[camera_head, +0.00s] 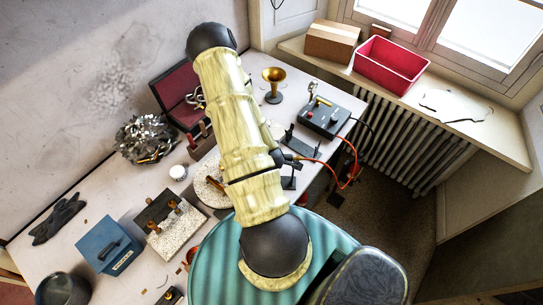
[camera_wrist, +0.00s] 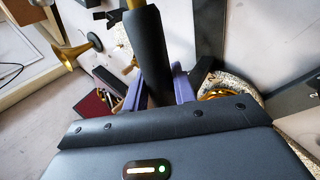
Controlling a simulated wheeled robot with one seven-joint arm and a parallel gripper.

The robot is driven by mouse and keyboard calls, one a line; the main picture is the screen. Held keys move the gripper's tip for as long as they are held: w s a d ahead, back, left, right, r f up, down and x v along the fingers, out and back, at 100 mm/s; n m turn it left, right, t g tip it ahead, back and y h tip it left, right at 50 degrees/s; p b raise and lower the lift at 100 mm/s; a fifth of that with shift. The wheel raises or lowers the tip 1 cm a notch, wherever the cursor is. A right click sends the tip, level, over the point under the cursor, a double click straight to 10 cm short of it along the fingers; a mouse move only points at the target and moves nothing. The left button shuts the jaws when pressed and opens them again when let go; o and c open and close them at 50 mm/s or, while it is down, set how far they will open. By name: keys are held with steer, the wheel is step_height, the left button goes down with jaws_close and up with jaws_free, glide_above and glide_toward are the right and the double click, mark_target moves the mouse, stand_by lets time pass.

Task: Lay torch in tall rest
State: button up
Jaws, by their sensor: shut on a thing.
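My gripper (camera_wrist: 158,88) has purple fingers shut on the torch (camera_wrist: 148,45), a thick dark cylinder with a brass-coloured part at the upper picture edge. In the head view, my arm hides most of the gripper and torch; a dark end with an orange-red hose (camera_head: 313,160) shows beside the arm. Dark rest-like pieces stand nearby, one above the hose (camera_head: 303,146) and one below it (camera_head: 288,183). A dark upright piece (camera_wrist: 209,28) stands right of the torch in the wrist view. I cannot tell which is the tall rest, or whether the torch touches one.
A brass horn bell (camera_head: 274,80) stands at the table's back, also in the wrist view (camera_wrist: 75,52). A black control box (camera_head: 325,117) is to its right. An open red-lined case (camera_head: 175,88), scrap metal pile (camera_head: 147,138) and blue box (camera_head: 108,245) lie left of my arm.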

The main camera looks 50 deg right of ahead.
steer(key=shift+f+b, duration=1.65)
steer(key=shift+f, duration=0.4)
steer(key=o, duration=1.5)
steer(key=shift+o, duration=0.2)
steer(key=shift+r+p, duration=3.2)
steer(key=shift+r, duration=0.85)
steer(key=shift+a+f, duration=0.1)
